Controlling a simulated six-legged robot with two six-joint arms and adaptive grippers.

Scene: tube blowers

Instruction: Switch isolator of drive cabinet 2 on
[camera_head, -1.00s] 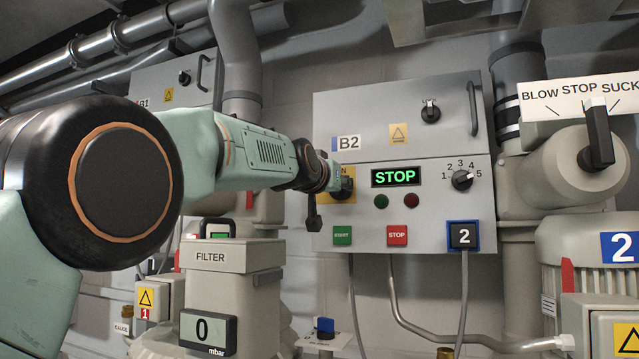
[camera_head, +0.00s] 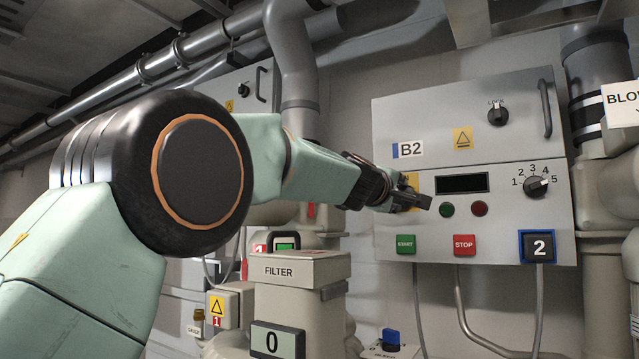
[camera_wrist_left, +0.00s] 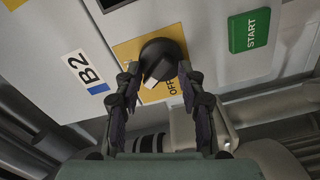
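Drive cabinet 2 (camera_head: 385,222), labelled B2, is on the wall right of centre in the head view. Its isolator is a black rotary knob (camera_wrist_left: 163,58) on a yellow plate (camera_wrist_left: 127,52), seen close in the left wrist view. A white mark shows on the knob, and OFF is readable beside it. The ON lettering cannot be read now. My left gripper (camera_head: 412,199) is at the isolator and hides the knob in the head view. In the left wrist view its two fingers (camera_wrist_left: 158,78) are spread on either side of the knob; firm contact cannot be told. My right gripper is not in view.
The cabinet's display (camera_head: 461,183) is dark. Below it are a green START button (camera_head: 405,244) and a red STOP button (camera_head: 464,244). A selector knob (camera_head: 536,186) is at the right. The filter housing (camera_head: 300,268) stands below my left arm.

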